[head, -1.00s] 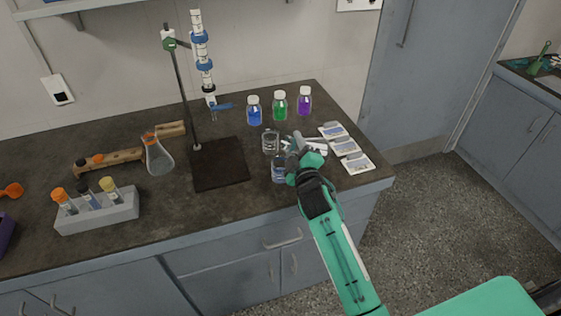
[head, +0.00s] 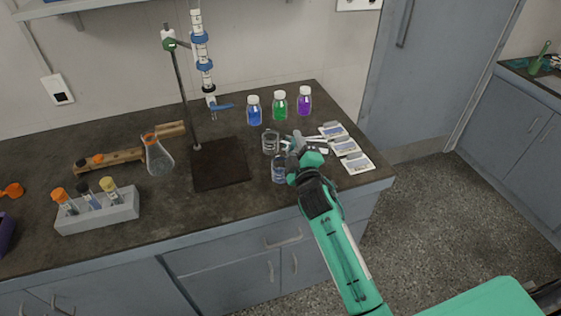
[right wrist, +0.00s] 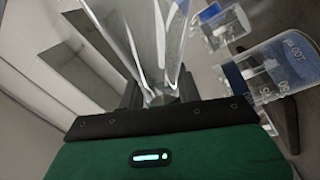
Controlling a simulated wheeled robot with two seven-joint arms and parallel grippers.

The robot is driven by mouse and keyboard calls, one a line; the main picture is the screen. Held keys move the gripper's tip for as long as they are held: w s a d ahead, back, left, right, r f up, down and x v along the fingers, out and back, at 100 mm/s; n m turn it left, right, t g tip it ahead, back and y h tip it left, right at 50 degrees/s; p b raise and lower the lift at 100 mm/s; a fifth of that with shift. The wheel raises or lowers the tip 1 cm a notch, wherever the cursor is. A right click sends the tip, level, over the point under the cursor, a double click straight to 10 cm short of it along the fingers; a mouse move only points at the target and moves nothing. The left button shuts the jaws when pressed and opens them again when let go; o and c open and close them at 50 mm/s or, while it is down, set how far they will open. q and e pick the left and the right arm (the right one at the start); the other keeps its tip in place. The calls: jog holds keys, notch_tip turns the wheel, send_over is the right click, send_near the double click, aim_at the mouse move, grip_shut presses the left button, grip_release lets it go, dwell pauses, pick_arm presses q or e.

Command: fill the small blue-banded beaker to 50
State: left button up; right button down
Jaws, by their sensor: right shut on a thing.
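My right gripper (head: 296,143) is over the right part of the bench, its arm coming in from the front. In the right wrist view it is shut on a clear glass piece (right wrist: 148,45), too close up to tell its full shape. A small beaker with a blue band (head: 279,170) stands just front-left of the gripper. Another clear beaker (head: 270,142) stands behind it, left of the gripper. In the right wrist view a blue-banded beaker with printed marks (right wrist: 280,65) shows at the right, apart from the fingers. My left gripper is not in view.
Blue (head: 254,112), green (head: 280,107) and purple (head: 304,102) bottles stand behind. White packets (head: 344,147) lie right of the gripper. A burette (head: 202,55) hangs over a dark stand base (head: 219,165). A flask (head: 158,158) and tube rack (head: 97,213) are left.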

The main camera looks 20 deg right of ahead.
jog(key=shift+r+n, duration=0.1)
jog(key=shift+n, duration=0.9)
dwell(1.4)
jog(key=shift+a+r+n+y+p, duration=0.25)
jog(key=shift+n+p, duration=0.2)
jog(key=shift+n, duration=0.45)
dwell(1.6)
jog(key=shift+a+f+n+y, duration=0.1)
jog(key=shift+f+n+y, duration=0.25)
jog(key=shift+n, duration=0.65)
dwell(1.5)
dwell(0.6)
